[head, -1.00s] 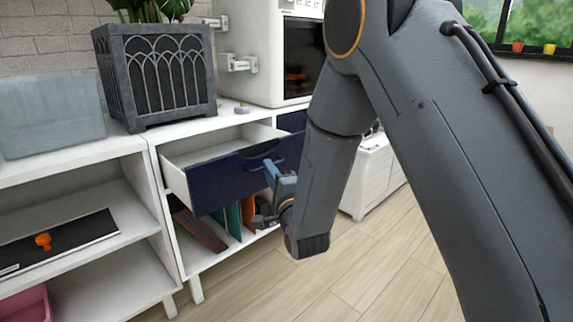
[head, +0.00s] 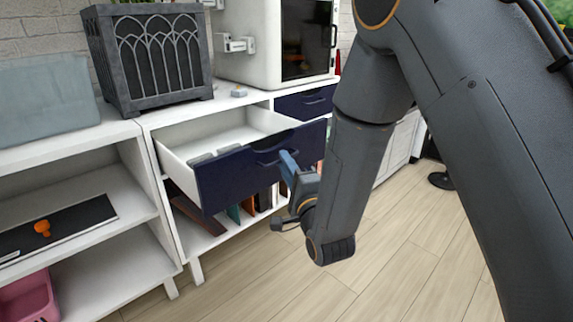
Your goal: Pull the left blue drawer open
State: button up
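The left blue drawer (head: 235,182) stands well out of the white cabinet in the head view. Its white inside shows, with several grey items lying near the front. My gripper (head: 287,166) is at the right part of the drawer's front, by the dark handle (head: 275,151). One blue finger shows against the front. My wrist hides the rest, so I cannot tell if it is closed on the handle. The right blue drawer (head: 305,102) is shut, flush in the cabinet.
A dark lattice planter (head: 155,62) and a white machine (head: 270,45) stand on the cabinet top. Binders (head: 265,198) stand on the shelf below the drawer. An open white shelf (head: 70,187) is at left. Wooden floor (head: 385,258) is free at right.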

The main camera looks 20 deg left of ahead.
jog(key=shift+o, duration=0.7)
jog(key=shift+a, duration=0.1)
jog(key=shift+s, duration=0.1)
jog(key=v, duration=0.7)
jog(key=shift+s+d+p, duration=0.25)
jog(key=shift+d+p, duration=0.1)
jog(key=shift+p, duration=0.05)
jog(key=shift+f, duration=0.1)
